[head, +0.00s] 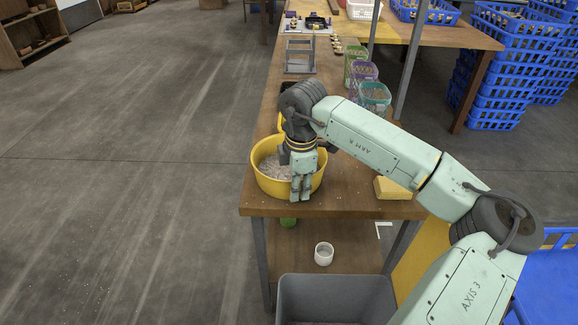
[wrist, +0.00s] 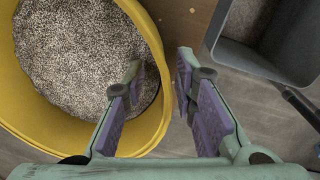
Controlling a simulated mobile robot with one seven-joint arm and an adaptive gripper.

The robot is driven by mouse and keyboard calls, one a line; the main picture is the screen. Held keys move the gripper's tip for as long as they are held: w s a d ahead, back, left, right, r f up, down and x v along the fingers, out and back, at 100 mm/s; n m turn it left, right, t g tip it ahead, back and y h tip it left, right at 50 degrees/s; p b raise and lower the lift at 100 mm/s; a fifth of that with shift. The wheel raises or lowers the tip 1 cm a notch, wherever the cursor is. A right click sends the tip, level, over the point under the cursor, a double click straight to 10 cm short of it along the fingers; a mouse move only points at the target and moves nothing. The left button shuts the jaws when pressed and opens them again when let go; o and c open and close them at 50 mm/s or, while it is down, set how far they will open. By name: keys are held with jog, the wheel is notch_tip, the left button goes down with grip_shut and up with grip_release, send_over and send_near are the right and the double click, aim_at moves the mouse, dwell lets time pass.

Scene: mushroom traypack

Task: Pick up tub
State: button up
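The yellow tub (head: 264,182) stands at the near left of the wooden table and holds a pale grainy material. It also shows large at the left of the wrist view (wrist: 152,32). My gripper (head: 302,194) points down at the tub's near right side. In the wrist view my gripper (wrist: 160,72) is open, with its purple-padded fingers apart. The left finger is over the tub's inside and the right finger is outside it, with the rim between them. I cannot tell whether either finger touches the wall. My arm hides part of the tub in the head view.
A yellow block (head: 392,188) lies at the table's right edge. Green (head: 375,95) and purple (head: 363,72) baskets stand farther back, near a grey frame (head: 299,55). A white cup (head: 324,254) sits on the lower shelf. A grey bin (head: 335,288) stands in front.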

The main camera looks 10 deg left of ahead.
jog(key=shift+f, duration=0.25)
jog(key=shift+c, duration=0.5)
grip_shut()
